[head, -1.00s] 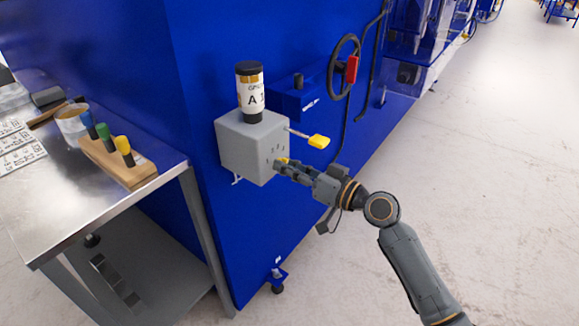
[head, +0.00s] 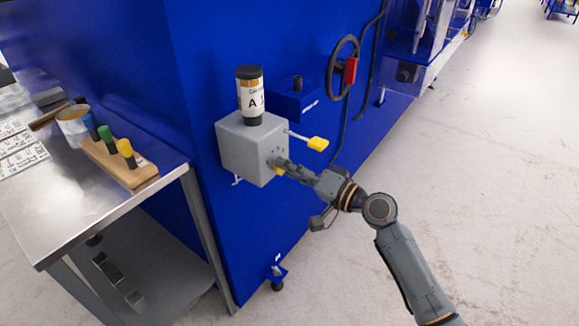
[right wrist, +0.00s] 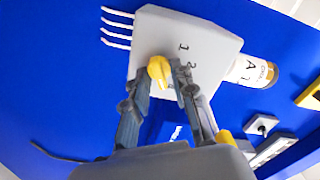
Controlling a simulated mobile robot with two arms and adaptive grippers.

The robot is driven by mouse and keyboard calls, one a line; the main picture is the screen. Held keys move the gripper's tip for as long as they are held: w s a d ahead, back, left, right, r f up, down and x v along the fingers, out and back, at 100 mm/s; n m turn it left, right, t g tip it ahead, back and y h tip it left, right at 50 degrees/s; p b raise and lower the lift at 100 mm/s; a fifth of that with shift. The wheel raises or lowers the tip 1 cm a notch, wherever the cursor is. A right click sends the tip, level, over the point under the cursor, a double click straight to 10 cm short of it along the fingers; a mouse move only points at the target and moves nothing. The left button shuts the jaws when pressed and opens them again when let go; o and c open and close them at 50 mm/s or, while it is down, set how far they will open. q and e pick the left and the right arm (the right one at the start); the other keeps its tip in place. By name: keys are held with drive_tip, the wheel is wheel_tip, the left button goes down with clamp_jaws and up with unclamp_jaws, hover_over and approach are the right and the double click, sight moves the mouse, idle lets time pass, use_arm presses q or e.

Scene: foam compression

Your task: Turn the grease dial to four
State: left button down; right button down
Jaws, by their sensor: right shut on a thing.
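The grease dial is a small yellow knob (right wrist: 159,70) on the front face of a grey box (head: 240,148) fixed to the blue machine. The digits 1 and 2 show on that face in the right wrist view, beside the knob; other digits are hidden. My right gripper (head: 284,168) is at the box face, shut on the dial. In the right wrist view its fingers (right wrist: 164,88) stand on either side of the knob. My left gripper is not in view.
A labelled cartridge (head: 250,95) stands on the box, and a yellow-handled lever (head: 317,144) sticks out just above my right gripper. A handwheel (head: 343,68) is further back. A steel table (head: 60,215) with a wooden holder (head: 118,165) is at left. Floor at right is clear.

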idle(0.3)
drive_tip(key=c, duration=1.4)
unclamp_jaws()
drive_tip(key=shift+c, duration=0.2)
drive_tip(key=shift+d, duration=0.1)
drive_tip(key=v, duration=1.2)
